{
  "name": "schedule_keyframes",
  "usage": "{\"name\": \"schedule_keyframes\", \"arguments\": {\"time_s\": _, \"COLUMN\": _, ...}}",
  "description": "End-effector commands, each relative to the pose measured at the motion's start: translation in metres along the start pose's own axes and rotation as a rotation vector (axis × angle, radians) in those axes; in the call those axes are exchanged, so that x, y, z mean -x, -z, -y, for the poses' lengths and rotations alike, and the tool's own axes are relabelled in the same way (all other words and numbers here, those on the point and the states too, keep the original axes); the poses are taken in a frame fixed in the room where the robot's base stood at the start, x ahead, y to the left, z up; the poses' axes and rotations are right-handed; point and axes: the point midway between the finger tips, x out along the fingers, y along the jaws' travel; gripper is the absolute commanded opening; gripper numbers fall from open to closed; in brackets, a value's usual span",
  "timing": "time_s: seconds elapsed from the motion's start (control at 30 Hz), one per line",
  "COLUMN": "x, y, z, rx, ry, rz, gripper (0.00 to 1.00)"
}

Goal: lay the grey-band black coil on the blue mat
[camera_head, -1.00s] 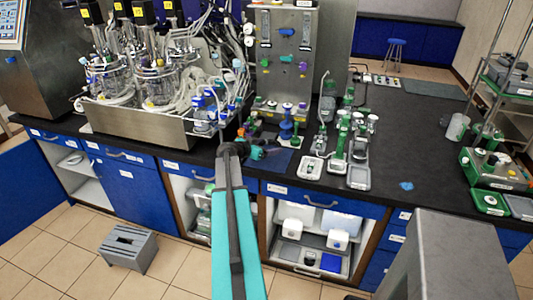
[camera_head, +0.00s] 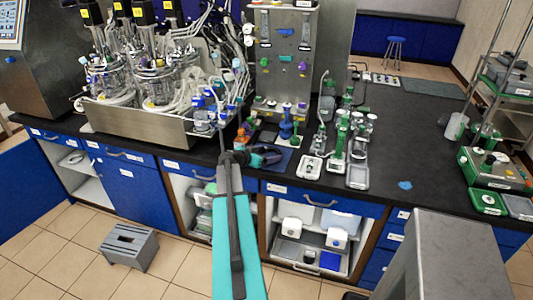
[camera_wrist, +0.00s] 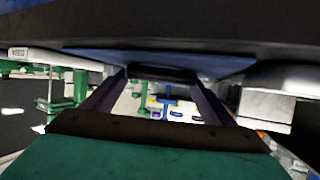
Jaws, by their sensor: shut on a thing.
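My gripper (camera_head: 274,157) is low over the front of the black bench, left of the trays. In the wrist view its fingers (camera_wrist: 160,88) are shut on a dark piece, taken as the black coil (camera_wrist: 162,74), at their tips. Its grey band cannot be made out. The dark blue mat (camera_head: 286,164) lies on the bench under and beside the gripper, partly hidden by it. A blue surface shows beyond the fingertips in the wrist view, but I cannot tell if the coil touches the mat.
A blue stand (camera_head: 287,128) and an orange item (camera_head: 241,140) stand close behind the gripper. Trays with green stands (camera_head: 336,165) are to the right. The steel bioreactor base (camera_head: 135,127) is at left. Bare bench lies at right, around a small blue piece (camera_head: 405,185).

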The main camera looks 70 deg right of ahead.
Motion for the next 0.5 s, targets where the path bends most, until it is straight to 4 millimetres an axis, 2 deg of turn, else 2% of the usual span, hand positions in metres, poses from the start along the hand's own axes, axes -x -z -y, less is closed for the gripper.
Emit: {"name": "schedule_keyframes", "arguments": {"time_s": 0.5, "x": -0.0007, "y": -0.0034, "z": 0.0006, "rx": 0.001, "ry": 0.001, "rz": 0.000, "gripper": 0.57}}
